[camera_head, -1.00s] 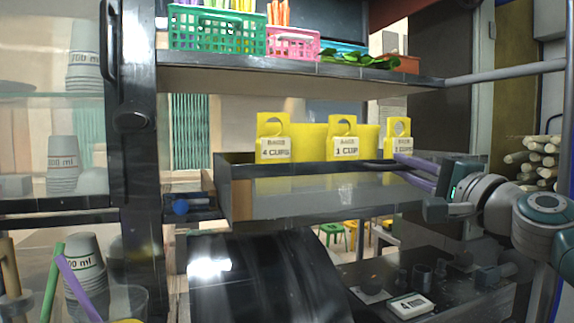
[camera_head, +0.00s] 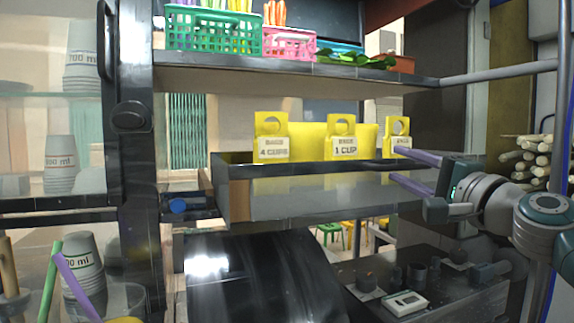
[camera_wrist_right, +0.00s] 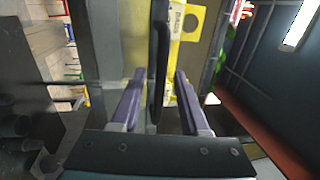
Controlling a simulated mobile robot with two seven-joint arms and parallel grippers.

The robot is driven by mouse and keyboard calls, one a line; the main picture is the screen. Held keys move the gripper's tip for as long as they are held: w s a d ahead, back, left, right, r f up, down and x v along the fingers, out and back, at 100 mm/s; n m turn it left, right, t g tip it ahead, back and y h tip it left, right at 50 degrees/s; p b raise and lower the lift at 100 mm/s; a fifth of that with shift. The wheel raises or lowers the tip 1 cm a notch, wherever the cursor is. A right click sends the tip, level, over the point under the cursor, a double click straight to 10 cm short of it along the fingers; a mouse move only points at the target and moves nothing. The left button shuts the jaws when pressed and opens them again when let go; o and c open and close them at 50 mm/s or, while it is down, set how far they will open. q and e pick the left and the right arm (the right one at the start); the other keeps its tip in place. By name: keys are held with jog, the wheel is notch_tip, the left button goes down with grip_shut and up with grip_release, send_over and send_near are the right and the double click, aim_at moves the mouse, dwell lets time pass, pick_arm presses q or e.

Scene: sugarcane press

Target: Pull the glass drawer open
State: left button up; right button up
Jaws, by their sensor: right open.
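The glass drawer (camera_head: 325,193) is a dark-framed box with a clear front panel, in the middle of the head view. It holds yellow bag packs (camera_head: 340,138) labelled for cups. My right gripper (camera_head: 396,164) is at the right part of the drawer's front, its two purple fingers apart. In the right wrist view, a dark upright bar (camera_wrist_right: 158,55) on the drawer front runs between the open fingers (camera_wrist_right: 158,86). I see a gap between the bar and each finger. My left gripper is not in view.
A shelf above holds a green basket (camera_head: 213,32), a pink basket (camera_head: 290,43) and green leaves. A black rounded machine cover (camera_head: 262,280) is below the drawer. Stacked cups (camera_head: 60,165) stand at the left. A white labelled device (camera_head: 405,303) lies at lower right.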

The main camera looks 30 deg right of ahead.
jog(key=b+v, duration=0.1)
jog(key=v, duration=0.9)
jog(key=shift+b, duration=0.4)
